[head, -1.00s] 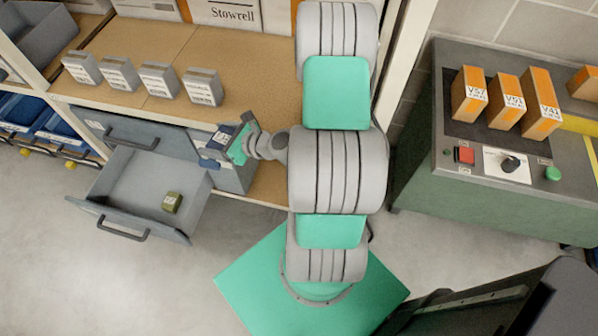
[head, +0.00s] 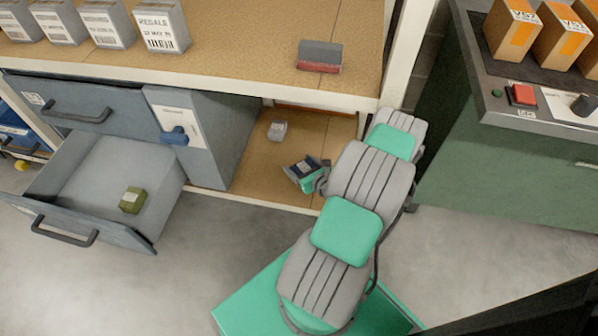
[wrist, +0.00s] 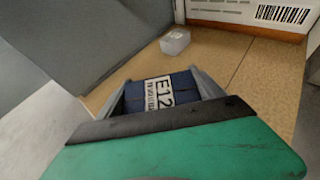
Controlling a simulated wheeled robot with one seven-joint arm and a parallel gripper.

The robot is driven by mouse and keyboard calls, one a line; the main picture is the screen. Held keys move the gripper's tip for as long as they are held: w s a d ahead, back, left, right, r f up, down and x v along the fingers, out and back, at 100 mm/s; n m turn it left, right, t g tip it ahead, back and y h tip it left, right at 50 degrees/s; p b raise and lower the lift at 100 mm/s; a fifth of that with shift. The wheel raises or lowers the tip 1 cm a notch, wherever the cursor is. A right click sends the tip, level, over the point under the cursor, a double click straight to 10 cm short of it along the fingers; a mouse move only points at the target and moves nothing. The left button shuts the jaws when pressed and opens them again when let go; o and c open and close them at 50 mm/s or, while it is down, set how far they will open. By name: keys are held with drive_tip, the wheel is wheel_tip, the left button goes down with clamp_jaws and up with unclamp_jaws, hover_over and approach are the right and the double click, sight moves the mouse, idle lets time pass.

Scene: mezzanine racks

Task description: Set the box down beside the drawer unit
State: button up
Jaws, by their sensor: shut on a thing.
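My gripper (head: 305,173) is shut on a dark blue box (wrist: 160,93) with a white label reading E12. The box sits between the two fingers in the wrist view; in the head view it is small and partly hidden by the gripper. Both are over the lower tan shelf (head: 240,172), right of the blue-grey drawer unit (head: 225,140) and apart from its side. I cannot tell whether the box touches the shelf. The unit's lower drawer (head: 100,180) is open, with an olive box (head: 132,200) inside; its upper drawer (head: 80,112) is shut.
A small grey box (head: 277,131) stands on the lower shelf beyond my gripper. The upper shelf (head: 240,50) overhangs, with several grey boxes and a grey-and-red box (head: 319,56) on it. A pale post (head: 408,50) and green console (head: 490,150) stand right. Bare shelf lies beside the unit.

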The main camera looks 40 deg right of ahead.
wheel_tip(320, 180, down, 8)
drive_tip(key=b, duration=0.3)
drive_tip(key=shift+a+f, duration=0.1)
drive_tip(key=shift+f, duration=0.05)
drive_tip(key=o, duration=1.6)
drive_tip(key=shift+c, duration=0.2)
drive_tip(key=shift+s+r+p, duration=0.2)
drive_tip(key=shift+r+p, duration=0.1)
drive_tip(key=shift+r, duration=0.05)
drive_tip(key=p+v, duration=0.2)
drive_tip(key=v, duration=0.4)
drive_tip(key=shift+s, duration=0.2)
drive_tip(key=shift+s+a+r, duration=0.1)
drive_tip(key=shift+s, duration=0.2)
